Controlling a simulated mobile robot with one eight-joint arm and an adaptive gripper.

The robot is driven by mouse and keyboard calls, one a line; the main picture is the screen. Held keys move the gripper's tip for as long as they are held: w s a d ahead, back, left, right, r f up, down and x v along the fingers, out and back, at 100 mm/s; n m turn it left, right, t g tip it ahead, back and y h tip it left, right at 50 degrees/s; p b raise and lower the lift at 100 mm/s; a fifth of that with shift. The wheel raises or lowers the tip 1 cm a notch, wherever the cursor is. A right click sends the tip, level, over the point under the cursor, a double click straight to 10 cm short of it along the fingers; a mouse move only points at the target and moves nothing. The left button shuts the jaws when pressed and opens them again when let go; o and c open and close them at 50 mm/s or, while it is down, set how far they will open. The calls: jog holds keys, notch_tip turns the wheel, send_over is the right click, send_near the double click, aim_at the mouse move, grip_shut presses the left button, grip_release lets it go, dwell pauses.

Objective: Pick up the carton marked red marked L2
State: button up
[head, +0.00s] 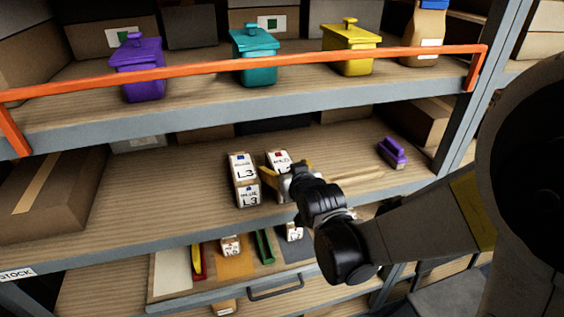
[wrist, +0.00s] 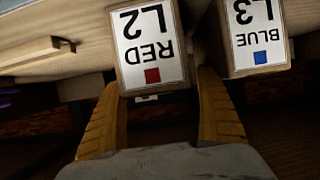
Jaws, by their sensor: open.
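The carton marked RED L2 (wrist: 148,45) shows its white label with a red square, upside down, in the wrist view. In the head view it stands on the middle shelf (head: 150,200), partly hidden behind my gripper (head: 290,177). My gripper is open, its yellow fingers spread to the left and right of the carton's near end in the wrist view (wrist: 157,88). The right finger lies at the gap between this carton and the carton marked BLUE L3 (wrist: 257,35). I cannot tell whether either finger touches. The BLUE L3 carton stands just left in the head view (head: 243,167).
A purple brush-like object (head: 392,153) lies on the shelf to the right. A large brown box (head: 45,195) stands at the left. The upper shelf with an orange rail (head: 250,64) holds several lidded bins. A tray with small cartons (head: 231,245) sits below.

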jog(key=shift+x, duration=1)
jog(key=c, duration=1.5)
jog(key=shift+r, duration=0.1)
